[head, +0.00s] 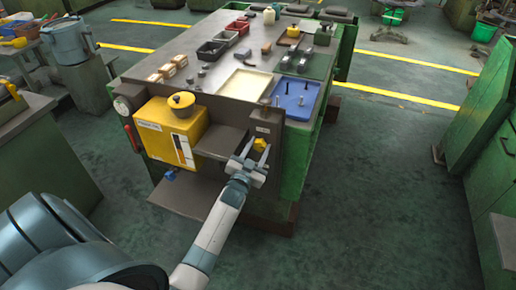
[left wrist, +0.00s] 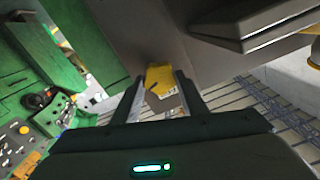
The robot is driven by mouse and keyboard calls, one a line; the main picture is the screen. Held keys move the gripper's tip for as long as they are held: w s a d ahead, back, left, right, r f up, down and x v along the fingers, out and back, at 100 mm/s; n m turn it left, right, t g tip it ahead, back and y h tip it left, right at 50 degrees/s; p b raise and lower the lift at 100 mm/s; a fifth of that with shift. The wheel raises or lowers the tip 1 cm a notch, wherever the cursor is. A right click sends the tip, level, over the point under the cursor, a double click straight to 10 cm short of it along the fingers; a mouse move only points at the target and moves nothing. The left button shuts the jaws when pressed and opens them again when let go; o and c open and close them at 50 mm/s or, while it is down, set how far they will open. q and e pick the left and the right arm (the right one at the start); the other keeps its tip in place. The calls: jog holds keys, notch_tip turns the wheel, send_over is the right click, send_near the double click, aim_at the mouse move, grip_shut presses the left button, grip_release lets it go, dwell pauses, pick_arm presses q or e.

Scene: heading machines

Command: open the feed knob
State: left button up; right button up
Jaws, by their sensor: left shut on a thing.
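The feed knob (head: 260,145) is a small yellow knob on a dark panel at the near end of the green bench. It also shows in the left wrist view (left wrist: 160,79), between the two fingers. My left gripper (head: 254,152) reaches it from the front, with one finger on each side, and is shut on it. In the left wrist view my left gripper (left wrist: 160,92) has its fingertips against the knob's sides. A dark line or slot marks the knob's face. My right gripper does not show in either view.
A yellow box (head: 170,132) with a round top knob is mounted left of the feed knob. A dark shelf (head: 220,141) juts out between them. The bench top holds a cream tray (head: 246,84), a blue tray (head: 296,97) and small bins. Open floor (head: 380,190) lies to the right.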

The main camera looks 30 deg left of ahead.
pick_arm(q)
jog(key=shift+f+m, duration=0.1)
jog(key=shift+m, duration=1.5)
jog(key=shift+o, duration=0.2)
jog(key=o, duration=1)
jog(key=shift+o, duration=0.2)
jog(key=shift+d, duration=0.1)
jog(key=b+v, duration=0.4)
jog(key=v, duration=1.3)
jog(key=shift+s, duration=0.15)
jog(key=shift+d, duration=0.1)
